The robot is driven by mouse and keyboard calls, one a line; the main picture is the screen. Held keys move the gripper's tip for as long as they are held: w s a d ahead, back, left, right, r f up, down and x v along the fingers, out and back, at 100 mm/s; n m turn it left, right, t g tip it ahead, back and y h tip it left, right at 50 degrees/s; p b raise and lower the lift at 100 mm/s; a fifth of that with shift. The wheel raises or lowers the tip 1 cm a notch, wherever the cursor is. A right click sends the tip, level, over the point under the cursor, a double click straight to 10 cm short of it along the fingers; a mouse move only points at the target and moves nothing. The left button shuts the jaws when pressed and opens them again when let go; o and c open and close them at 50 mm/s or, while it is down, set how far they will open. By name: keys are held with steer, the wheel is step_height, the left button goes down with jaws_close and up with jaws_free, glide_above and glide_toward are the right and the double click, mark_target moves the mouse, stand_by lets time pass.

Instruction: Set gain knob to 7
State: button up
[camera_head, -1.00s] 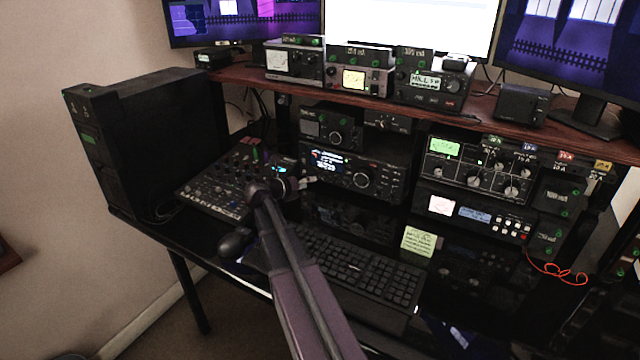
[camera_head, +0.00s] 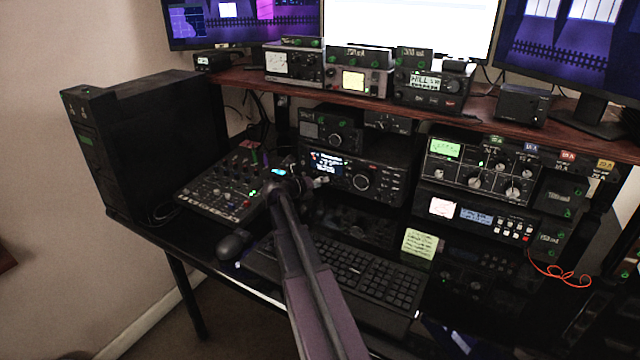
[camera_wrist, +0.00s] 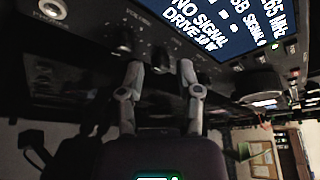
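My gripper (camera_head: 318,182) is at the front of the black radio (camera_head: 388,190), near the lower left of its lit screen. In the wrist view my gripper (camera_wrist: 165,82) is open, its two fingers apart, with the radio's dark front panel just beyond them. A small dark knob (camera_wrist: 160,58) shows between the fingertips, apparently not gripped; contact is unclear. Another small dark knob (camera_wrist: 123,38) shows near the left finger. The lit screen (camera_wrist: 225,30) reads "NO SIGNAL" and "DRIVE". I cannot read any label that marks the gain knob, or its setting.
A mixer (camera_head: 222,188) stands left of my arm. A keyboard (camera_head: 365,275) and a mouse (camera_head: 233,245) lie in front. A wider unit with several knobs (camera_head: 478,172) stands to the right. A wooden shelf (camera_head: 245,77) with small devices runs above.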

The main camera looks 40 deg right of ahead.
jaws_close()
steer(key=shift+d, duration=0.1)
